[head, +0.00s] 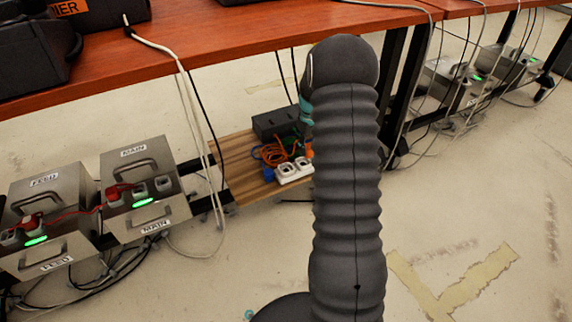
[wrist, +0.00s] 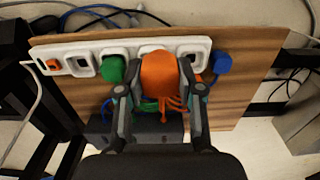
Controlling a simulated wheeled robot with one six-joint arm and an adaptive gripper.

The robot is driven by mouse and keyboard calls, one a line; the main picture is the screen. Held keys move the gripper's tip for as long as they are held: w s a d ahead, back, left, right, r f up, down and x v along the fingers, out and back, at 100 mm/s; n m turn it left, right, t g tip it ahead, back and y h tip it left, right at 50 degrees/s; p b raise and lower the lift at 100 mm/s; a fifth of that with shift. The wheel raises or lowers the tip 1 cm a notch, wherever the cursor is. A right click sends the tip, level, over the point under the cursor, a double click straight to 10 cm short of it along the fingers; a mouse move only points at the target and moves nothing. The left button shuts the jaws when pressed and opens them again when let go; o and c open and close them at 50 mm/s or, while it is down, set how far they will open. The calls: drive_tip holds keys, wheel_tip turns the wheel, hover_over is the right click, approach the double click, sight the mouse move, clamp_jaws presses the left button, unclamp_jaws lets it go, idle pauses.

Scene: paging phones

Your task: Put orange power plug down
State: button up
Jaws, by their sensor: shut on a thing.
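My gripper (wrist: 158,84) is shut on the orange power plug (wrist: 160,72), one finger on each side of it. The plug is in front of a white power strip (wrist: 82,65) and covers part of it. I cannot tell whether it touches the strip. A green plug (wrist: 113,70) is just left of it and a blue plug (wrist: 222,63) is to the right, at the strip's end. An orange cord (wrist: 178,103) hangs by the plug. In the head view my arm hides most of the gripper; the strip (head: 294,171) and coiled orange cord (head: 280,153) show beside it.
The strip is on a wooden board (head: 236,160) under a red-brown table (head: 215,45). A dark box (head: 276,123) is on the board. Metal boxes labelled FEED (head: 45,205) and MAIN (head: 135,165) stand left. Table legs and hanging cables are close by.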

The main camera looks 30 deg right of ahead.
drive_tip(key=w+a+f, duration=0.2)
drive_tip(key=a, duration=0.1)
drive_tip(key=w+a+f, duration=0.2)
drive_tip(key=w, duration=0.1)
drive_tip(key=shift+a+f+b, duration=0.35)
drive_tip(key=shift+a, duration=0.05)
drive_tip(key=shift+w+f+b, duration=0.1)
drive_tip(key=shift+f+b, duration=0.2)
drive_tip(key=shift+f, duration=1.7)
drive_tip(key=shift+f, duration=0.25)
drive_tip(key=o, duration=1.2)
drive_tip(key=shift+r+p, duration=0.55)
drive_tip(key=shift+r, duration=3.45)
